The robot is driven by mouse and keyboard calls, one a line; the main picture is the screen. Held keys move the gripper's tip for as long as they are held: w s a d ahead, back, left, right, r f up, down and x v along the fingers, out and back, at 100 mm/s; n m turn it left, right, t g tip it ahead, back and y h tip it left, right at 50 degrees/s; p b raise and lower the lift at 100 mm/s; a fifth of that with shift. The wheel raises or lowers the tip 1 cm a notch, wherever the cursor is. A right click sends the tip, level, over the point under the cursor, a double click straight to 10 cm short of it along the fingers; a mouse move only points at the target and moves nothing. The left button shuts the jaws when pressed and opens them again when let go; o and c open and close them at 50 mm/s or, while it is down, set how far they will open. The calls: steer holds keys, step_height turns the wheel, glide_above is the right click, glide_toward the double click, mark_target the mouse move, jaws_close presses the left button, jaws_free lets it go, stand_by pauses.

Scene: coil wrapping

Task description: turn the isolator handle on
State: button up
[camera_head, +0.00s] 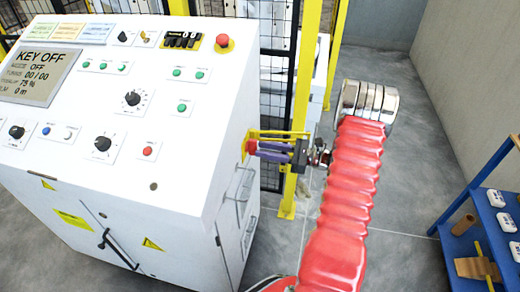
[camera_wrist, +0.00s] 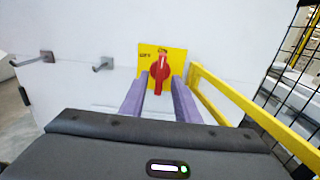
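The red isolator handle (camera_wrist: 160,76) stands upright on a yellow plate (camera_wrist: 177,54) on the white cabinet's side in the wrist view. Lettering that looks like OFF shows at the plate's upper left. My gripper (camera_wrist: 162,84) is open, its two purple fingers pointing at the plate, one on each side of the handle's lower part. Small gaps show between handle and fingers; I cannot tell how deep the fingertips reach. In the head view the handle (camera_head: 252,147) shows at the cabinet's right side, right at the tips of my gripper (camera_head: 262,150).
A yellow guard bar (camera_wrist: 235,105) runs close to the right of my fingers. Two metal pegs (camera_wrist: 103,64) stick out of the cabinet wall at the left. The control panel (camera_head: 120,100) reads KEY OFF. A blue shelf (camera_head: 490,215) stands at the far right.

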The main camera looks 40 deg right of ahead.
steer(key=v, duration=1.1)
steer(key=shift+f, duration=0.1)
steer(key=s+a+f+n+g, duration=0.3)
steer(key=s+a+f+g, duration=0.1)
steer(key=a+f, duration=0.15)
steer(key=s+a+r+n+g+h, duration=0.3)
steer(key=s+a+n+g, duration=0.1)
steer(key=a+n+g, duration=0.3)
steer(key=s+a+r+n+t+h, duration=0.1)
steer(key=s+a+r+n+h, duration=0.2)
steer(key=a+r+n, duration=0.6)
steer(key=s+a+r+n+t+h, duration=0.2)
steer(key=a+r+n+h, duration=0.4)
steer(key=a+r, duration=0.7)
steer(key=shift+s+r+n, duration=0.35)
steer(key=shift+s+n, duration=0.35)
steer(key=shift+n, duration=0.7)
